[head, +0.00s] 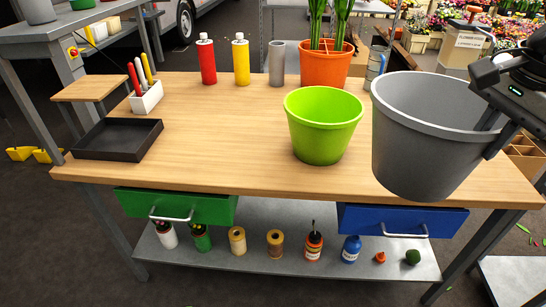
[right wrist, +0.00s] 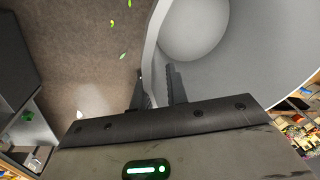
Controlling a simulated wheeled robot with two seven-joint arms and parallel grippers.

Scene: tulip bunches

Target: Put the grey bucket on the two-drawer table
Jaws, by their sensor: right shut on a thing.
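The grey bucket (head: 425,140) is large, upright and empty as far as I can see. My right gripper (head: 492,138) is shut on its right wall, one finger inside the rim and one outside. In the right wrist view the bucket (right wrist: 235,55) has its wall between the two fingers (right wrist: 158,88). In the head view the bucket overlaps the right part of the two-drawer table (head: 230,165); I cannot tell whether its base touches the top. The table has a green drawer (head: 180,207) and a blue drawer (head: 400,219). My left gripper is not in view.
A lime bucket (head: 322,125) stands left of the grey bucket. An orange bucket (head: 325,68) with stems stands behind, beside a grey cylinder (head: 277,63) and red (head: 207,60) and yellow (head: 241,60) bottles. A black tray (head: 118,139) lies at left. The tabletop's left middle is clear.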

